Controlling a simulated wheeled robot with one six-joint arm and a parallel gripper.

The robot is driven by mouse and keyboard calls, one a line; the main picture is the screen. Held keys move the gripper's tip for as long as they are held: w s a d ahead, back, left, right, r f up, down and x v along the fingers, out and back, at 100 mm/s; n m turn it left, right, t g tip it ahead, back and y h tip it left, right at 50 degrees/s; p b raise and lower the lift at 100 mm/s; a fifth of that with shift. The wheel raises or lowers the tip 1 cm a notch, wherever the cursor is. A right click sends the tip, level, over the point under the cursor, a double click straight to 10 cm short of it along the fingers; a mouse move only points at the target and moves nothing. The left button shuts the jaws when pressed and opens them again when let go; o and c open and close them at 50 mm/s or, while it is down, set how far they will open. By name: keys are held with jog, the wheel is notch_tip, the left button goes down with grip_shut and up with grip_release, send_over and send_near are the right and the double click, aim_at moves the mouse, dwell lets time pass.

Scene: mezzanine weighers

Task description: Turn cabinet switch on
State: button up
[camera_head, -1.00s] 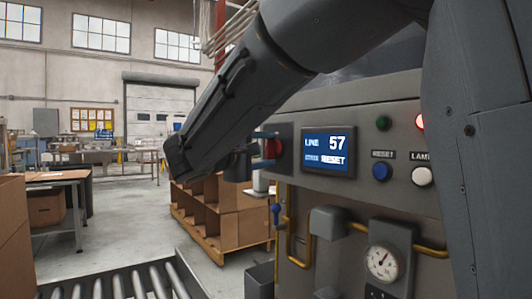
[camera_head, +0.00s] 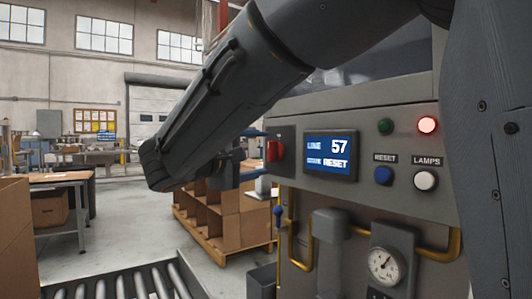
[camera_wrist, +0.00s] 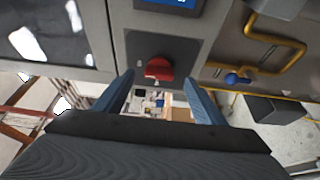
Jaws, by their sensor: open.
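The cabinet switch, a red rotary knob (camera_head: 275,151) on a dark square plate, sits at the left end of the grey cabinet's front panel (camera_head: 350,198). It also shows in the wrist view (camera_wrist: 159,68), just beyond the fingertips and near the middle between them. My gripper (camera_wrist: 160,88) is open, with two blue fingers spread apart and nothing between them. In the head view my gripper (camera_head: 254,150) is partly hidden behind my forearm, its blue fingers close to the left of the knob. I cannot tell whether a finger touches the knob.
The panel carries a blue screen (camera_head: 330,154), a green lamp (camera_head: 385,127), a lit red lamp (camera_head: 427,125), a blue button (camera_head: 383,175) and a white button (camera_head: 425,180). Yellow pipes (camera_head: 292,245) and a gauge (camera_head: 384,265) sit below. A roller conveyor (camera_head: 140,282) stands front left.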

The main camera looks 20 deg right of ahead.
jog(key=v, duration=0.2)
jog(key=shift+s+a, duration=0.3)
jog(key=s+d+f+g+y, duration=0.1)
jog(key=s+f+g+y, duration=0.1)
jog(key=s+f, duration=0.35)
jog(key=s+d+f+g+y, duration=0.1)
jog(key=s+f+g+y, duration=0.15)
jog(key=f, duration=0.65)
jog(key=s+d+f+g+y, duration=0.1)
jog(key=s+f+g, duration=0.25)
jog(key=f, duration=0.35)
jog(key=s+a+f+m+g+y, duration=0.2)
jog(key=s+a+f+y, duration=0.2)
jog(key=s+a+f, duration=0.3)
jog(key=s+a+f+m+g+y, duration=0.2)
jog(key=s+a+f+y, duration=0.3)
jog(key=s, duration=0.5)
jog(key=d+r+m+p, duration=0.4)
jog(key=d+r+p, duration=0.9)
jog(key=p, duration=1)
jog(key=shift+s+d+r+h, duration=0.35)
jog(key=shift+r+h, duration=0.1)
jog(key=shift+r, duration=0.35)
